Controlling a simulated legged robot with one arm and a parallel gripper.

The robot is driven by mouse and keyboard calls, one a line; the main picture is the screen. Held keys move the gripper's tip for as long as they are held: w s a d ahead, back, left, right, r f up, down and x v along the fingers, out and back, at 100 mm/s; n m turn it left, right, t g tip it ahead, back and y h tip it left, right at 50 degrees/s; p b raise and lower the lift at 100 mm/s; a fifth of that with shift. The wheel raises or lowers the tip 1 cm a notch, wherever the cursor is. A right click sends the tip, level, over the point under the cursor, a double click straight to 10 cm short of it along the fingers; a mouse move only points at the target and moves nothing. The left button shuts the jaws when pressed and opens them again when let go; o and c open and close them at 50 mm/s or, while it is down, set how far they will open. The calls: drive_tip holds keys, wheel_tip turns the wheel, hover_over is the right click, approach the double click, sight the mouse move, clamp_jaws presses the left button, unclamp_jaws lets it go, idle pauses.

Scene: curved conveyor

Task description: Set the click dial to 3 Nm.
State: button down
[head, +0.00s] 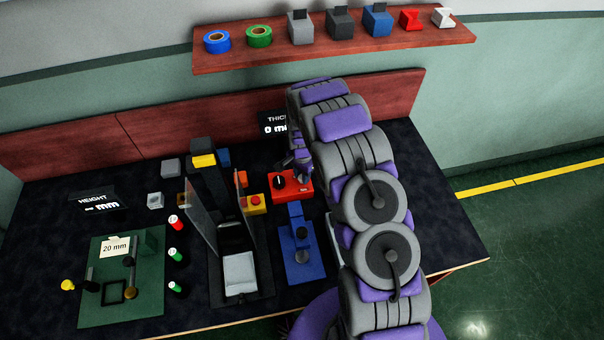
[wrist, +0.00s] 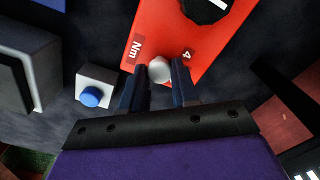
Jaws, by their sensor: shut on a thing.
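The red box (head: 302,193) labelled Nm stands on the bench beside my arm; it also shows in the wrist view (wrist: 153,33). Its black round dial (head: 279,182) bears a white pointer line and is cut off at the top of the wrist view (wrist: 205,9). A 4 is printed near the box's lower edge; other numbers are out of view, so the setting cannot be read. My gripper (wrist: 158,76) is at this edge, apart from the black dial. Its two dark fingers are on either side of a pale round knob (wrist: 159,68) and shut on it.
A white block with a blue button (wrist: 90,96) is left of my fingers in the wrist view. A blue fixture (head: 302,265), a yellow box with a red button (head: 254,204) and a black press with clear panels (head: 232,240) stand close to the red box.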

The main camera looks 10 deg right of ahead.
sight(301, 176)
drive_tip(key=shift+m, duration=1.1)
drive_tip(key=c, duration=0.8)
unclamp_jaws()
drive_tip(key=shift+a, duration=0.15)
drive_tip(key=shift+c, duration=0.2)
drive_tip(key=shift+r, duration=0.1)
wheel_tip(301, 176, up, 17)
drive_tip(key=p, duration=0.1)
drive_tip(key=shift+p, duration=0.4)
